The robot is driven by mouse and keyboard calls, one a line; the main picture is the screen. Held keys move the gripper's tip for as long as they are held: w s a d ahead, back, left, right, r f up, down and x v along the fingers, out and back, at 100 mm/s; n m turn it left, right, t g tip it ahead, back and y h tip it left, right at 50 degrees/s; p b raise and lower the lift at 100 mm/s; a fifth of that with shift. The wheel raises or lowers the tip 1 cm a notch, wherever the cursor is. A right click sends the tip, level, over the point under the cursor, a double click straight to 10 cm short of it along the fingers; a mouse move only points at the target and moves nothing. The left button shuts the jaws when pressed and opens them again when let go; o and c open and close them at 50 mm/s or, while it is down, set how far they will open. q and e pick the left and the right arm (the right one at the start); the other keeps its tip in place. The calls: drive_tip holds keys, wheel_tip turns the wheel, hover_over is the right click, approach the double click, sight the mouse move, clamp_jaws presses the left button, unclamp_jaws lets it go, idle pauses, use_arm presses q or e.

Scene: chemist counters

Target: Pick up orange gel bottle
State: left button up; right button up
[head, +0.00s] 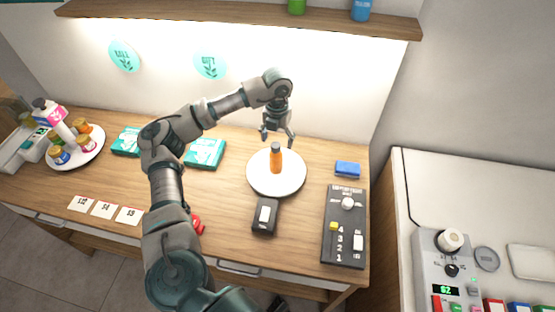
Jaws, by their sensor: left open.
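The orange gel bottle (275,160) stands upright on a round white plate (292,185) on the wooden counter. I cannot tell whether a finger touches the cap. My right gripper is not clearly in view.
A black device (265,216) sits in front of the plate, and a dark control panel (344,226) and blue block (347,169) lie to its right. Teal boxes (205,153) are to the left. A tray (95,150) of bottles stands far left. A shelf (240,14) hangs above.

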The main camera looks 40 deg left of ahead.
sight(273, 144)
use_arm(q)
drive_tip(key=f, duration=0.1)
drive_tip(key=a+f, duration=0.1)
drive_tip(key=f, duration=0.1)
drive_tip(key=shift+s+a, duration=0.15)
drive_tip(key=f, duration=0.1)
drive_tip(key=d+f, duration=0.1)
drive_tip(key=shift+d+f, duration=0.15)
drive_tip(key=shift+f, duration=0.25)
drive_tip(key=shift+d, duration=0.2)
drive_tip(key=shift+a+f, duration=0.15)
drive_tip(key=shift+a, duration=0.3)
drive_tip(key=c, duration=1.2)
drive_tip(key=shift+s+a, duration=0.1)
drive_tip(key=shift+a, duration=0.05)
drive_tip(key=shift+c, duration=0.5)
use_arm(e)
drive_tip(key=shift+w+a+r, duration=0.15)
drive_tip(key=shift+a+r, duration=0.05)
drive_tip(key=shift+a, duration=0.1)
